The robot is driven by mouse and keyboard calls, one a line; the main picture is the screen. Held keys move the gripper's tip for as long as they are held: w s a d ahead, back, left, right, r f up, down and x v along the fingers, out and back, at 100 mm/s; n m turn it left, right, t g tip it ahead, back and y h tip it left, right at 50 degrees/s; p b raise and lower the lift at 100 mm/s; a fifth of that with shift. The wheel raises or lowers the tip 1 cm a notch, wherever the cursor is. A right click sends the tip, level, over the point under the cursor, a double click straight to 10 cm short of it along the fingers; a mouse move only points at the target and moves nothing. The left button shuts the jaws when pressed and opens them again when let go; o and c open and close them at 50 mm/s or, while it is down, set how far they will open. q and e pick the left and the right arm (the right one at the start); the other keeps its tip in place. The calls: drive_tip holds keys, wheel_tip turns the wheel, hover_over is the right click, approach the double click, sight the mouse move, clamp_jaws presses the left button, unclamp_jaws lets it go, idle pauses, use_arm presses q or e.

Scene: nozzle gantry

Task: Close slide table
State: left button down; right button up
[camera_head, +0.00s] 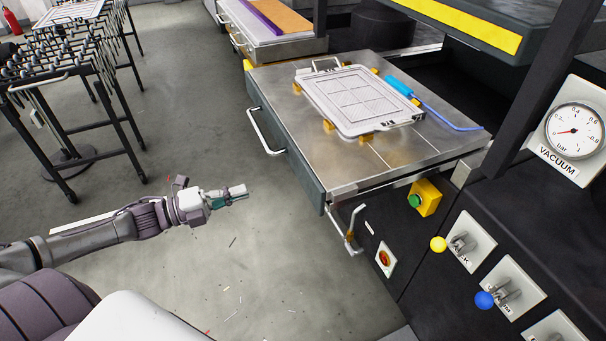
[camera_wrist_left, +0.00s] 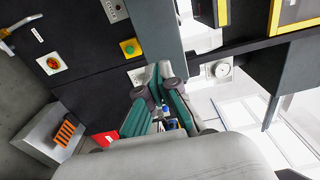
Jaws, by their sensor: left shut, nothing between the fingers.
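The slide table (camera_head: 300,110) is a steel-topped drawer standing out from the dark machine in the head view. Its dark grey-green front panel carries a silver bar handle (camera_head: 266,135). A white framed plate (camera_head: 358,98) lies on its top on yellow blocks. My left gripper (camera_head: 240,190) is shut and empty in front of the table, over open floor. It is apart from the handle, below and left of it in the picture. Its fingers (camera_wrist_left: 161,108) also show in the wrist view. My right gripper is not in view.
A blue tool (camera_head: 399,85) with a cable lies beside the plate. A yellow button box (camera_head: 425,198), a red stop button (camera_head: 385,259) and levers with yellow and blue knobs are on the machine front. Roller stands (camera_head: 60,75) are at the left. The floor between is clear apart from small scraps.

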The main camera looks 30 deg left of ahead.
sight(301, 175)
use_arm(q)
drive_tip(key=p+x, duration=0.1)
drive_tip(key=x, duration=1)
drive_tip(key=shift+w+d+r+p, duration=0.1)
drive_tip(key=shift+w+p, duration=0.2)
drive_tip(key=shift+p, duration=0.1)
drive_tip(key=shift+w+d, duration=0.5)
drive_tip(key=shift+w, duration=0.05)
drive_tip(key=shift+f, duration=0.2)
